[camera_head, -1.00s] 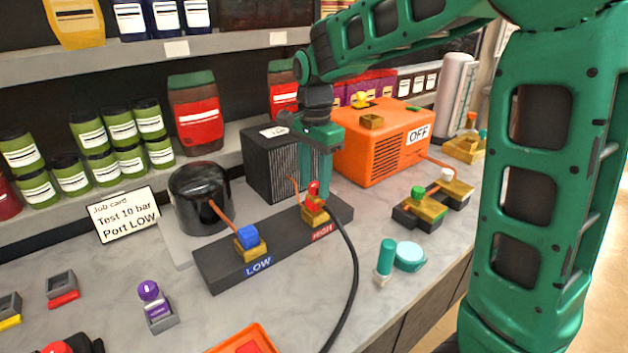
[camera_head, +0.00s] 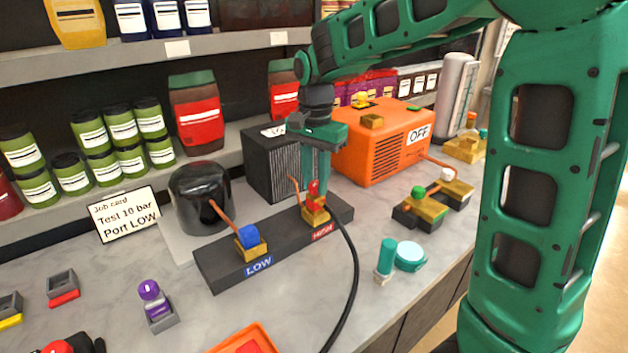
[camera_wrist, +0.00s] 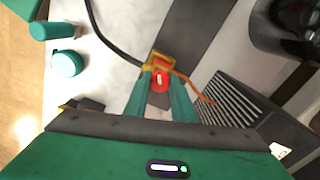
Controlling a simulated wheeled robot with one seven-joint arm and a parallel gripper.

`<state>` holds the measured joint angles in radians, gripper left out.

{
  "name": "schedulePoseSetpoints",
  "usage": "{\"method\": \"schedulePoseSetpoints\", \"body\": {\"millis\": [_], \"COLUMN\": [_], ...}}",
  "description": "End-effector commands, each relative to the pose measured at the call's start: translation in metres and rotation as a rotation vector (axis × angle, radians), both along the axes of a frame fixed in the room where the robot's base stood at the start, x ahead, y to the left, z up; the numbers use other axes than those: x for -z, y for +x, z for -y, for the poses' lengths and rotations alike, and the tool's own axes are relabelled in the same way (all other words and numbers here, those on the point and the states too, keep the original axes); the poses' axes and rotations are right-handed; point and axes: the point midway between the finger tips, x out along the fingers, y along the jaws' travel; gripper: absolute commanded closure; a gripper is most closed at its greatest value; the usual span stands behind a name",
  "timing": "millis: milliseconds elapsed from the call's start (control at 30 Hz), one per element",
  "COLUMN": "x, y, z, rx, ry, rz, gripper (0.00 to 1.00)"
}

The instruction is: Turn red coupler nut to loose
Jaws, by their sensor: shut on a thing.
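The red coupler nut (camera_head: 314,193) sits on a brass block at the port labelled HIGH on the dark manifold bar. In the wrist view the red nut (camera_wrist: 160,76) lies between my fingertips, with a white mark on its face. My gripper (camera_head: 314,184) points down onto it and is shut on it; it also fills the lower part of the wrist view (camera_wrist: 160,84). A black hose (camera_head: 354,262) runs from this port toward the front. Part of the nut is hidden by my fingers.
A blue nut (camera_head: 248,236) stands at the LOW port. A job card (camera_head: 123,214) reads "Test 10 bar Port LOW". A black finned box (camera_head: 268,165) and an orange machine (camera_head: 382,145) marked OFF stand close behind my gripper.

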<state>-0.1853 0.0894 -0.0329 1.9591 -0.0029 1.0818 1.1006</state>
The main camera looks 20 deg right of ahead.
Motion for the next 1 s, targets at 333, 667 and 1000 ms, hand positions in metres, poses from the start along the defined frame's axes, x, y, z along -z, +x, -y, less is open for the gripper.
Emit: {"method": "schedulePoseSetpoints", "body": {"millis": [333, 667, 1000], "x": [-0.0010, -0.0012, -0.0014], "y": [0.0008, 0.0007, 0.0009], "z": [-0.0007, -0.0005, -0.0001], "rx": [-0.328, -0.638, -0.899], "ry": [0.000, 0.000, 0.000], "rz": [0.004, 0.005, 0.006], "gripper": [0.99, 0.99, 0.99]}}
